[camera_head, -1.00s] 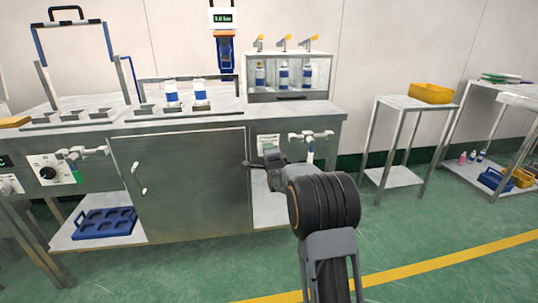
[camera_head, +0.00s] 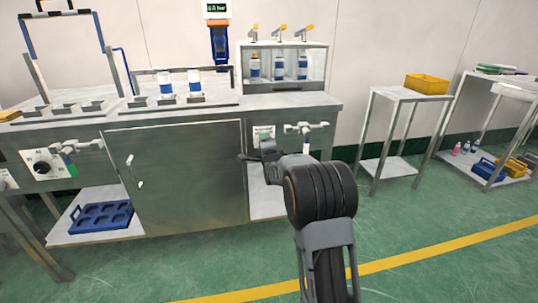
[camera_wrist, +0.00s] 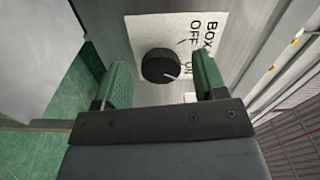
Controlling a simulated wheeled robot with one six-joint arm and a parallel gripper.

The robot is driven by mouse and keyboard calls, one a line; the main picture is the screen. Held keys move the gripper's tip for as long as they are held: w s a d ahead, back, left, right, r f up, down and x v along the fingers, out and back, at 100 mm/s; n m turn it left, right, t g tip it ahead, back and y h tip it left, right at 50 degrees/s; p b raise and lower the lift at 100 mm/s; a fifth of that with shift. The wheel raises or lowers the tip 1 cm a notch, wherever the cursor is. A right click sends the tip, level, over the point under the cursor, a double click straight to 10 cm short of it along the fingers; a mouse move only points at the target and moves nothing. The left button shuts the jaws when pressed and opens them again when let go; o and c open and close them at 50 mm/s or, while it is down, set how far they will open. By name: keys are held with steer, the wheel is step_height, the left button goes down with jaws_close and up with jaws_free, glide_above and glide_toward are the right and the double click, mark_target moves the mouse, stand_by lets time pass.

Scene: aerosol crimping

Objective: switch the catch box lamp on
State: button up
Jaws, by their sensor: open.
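A round black knob (camera_wrist: 161,65) with a white mark on its lower right side sits on a white label (camera_wrist: 205,35) reading BOX, OFF and ON. I cannot tell for sure which word the mark points to. My gripper (camera_wrist: 164,76) is open, with one green-padded finger on each side of the knob in the wrist view. I see gaps between knob and fingers; contact is not visible. In the head view my gripper (camera_head: 257,154) is at the bench front, just below the label (camera_head: 263,133); the knob is hidden there. I cannot pick out the lamp.
A valve-like fitting (camera_head: 306,128) sticks out from the bench front just right of my gripper. A closed cabinet door (camera_head: 180,175) is to its left. A small side table (camera_head: 402,93) with a yellow bin (camera_head: 427,84) stands further right. The green floor in front is clear.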

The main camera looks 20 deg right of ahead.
steer(key=s+a+p, duration=0.2)
steer(key=s, duration=1)
steer(key=shift+s+a, duration=0.3)
steer(key=shift+s, duration=0.05)
steer(key=shift+r, duration=0.1)
